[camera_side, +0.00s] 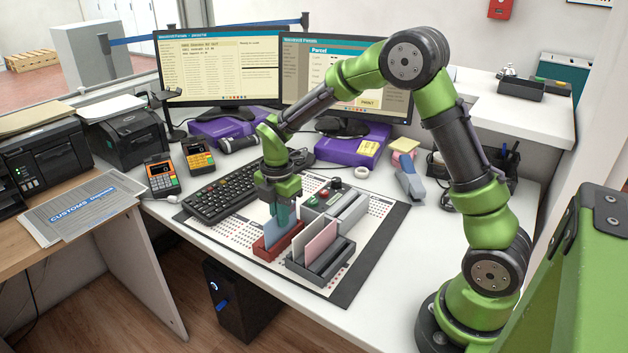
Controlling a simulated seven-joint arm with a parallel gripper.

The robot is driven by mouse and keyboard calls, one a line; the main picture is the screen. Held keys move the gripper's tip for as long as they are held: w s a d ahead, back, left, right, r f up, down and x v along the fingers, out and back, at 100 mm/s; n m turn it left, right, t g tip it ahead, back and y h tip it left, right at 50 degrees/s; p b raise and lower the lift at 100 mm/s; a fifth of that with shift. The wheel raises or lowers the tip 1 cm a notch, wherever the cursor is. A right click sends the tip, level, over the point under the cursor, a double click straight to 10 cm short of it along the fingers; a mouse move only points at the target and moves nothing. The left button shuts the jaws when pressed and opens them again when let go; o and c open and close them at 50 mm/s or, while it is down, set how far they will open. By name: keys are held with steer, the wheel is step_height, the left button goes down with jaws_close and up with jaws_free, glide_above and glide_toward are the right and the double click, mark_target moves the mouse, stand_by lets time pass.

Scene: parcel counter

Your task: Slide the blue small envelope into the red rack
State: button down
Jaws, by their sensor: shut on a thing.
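The red rack (277,247) stands on the dotted mat, left of the grey racks. The blue small envelope (271,231) stands nearly upright with its lower edge at the rack, and its lower part is hidden by the rack's wall. My gripper (281,214) is right above the rack, pointing down, with its fingers shut on the envelope's upper part. I cannot tell how deep the envelope sits in the slot.
A dark grey rack (320,262) holding a pink envelope (321,245) and a whitish one stands close on the right. A grey box with knobs (335,208) is behind it. A black keyboard (222,192) lies to the left. The mat's front right (358,265) is clear.

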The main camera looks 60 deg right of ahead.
steer(key=shift+f, duration=0.55)
steer(key=c, duration=1.2)
jaws_free()
steer(key=shift+r, duration=0.1)
step_height(320, 180, up, 17)
steer(key=shift+f, duration=0.15)
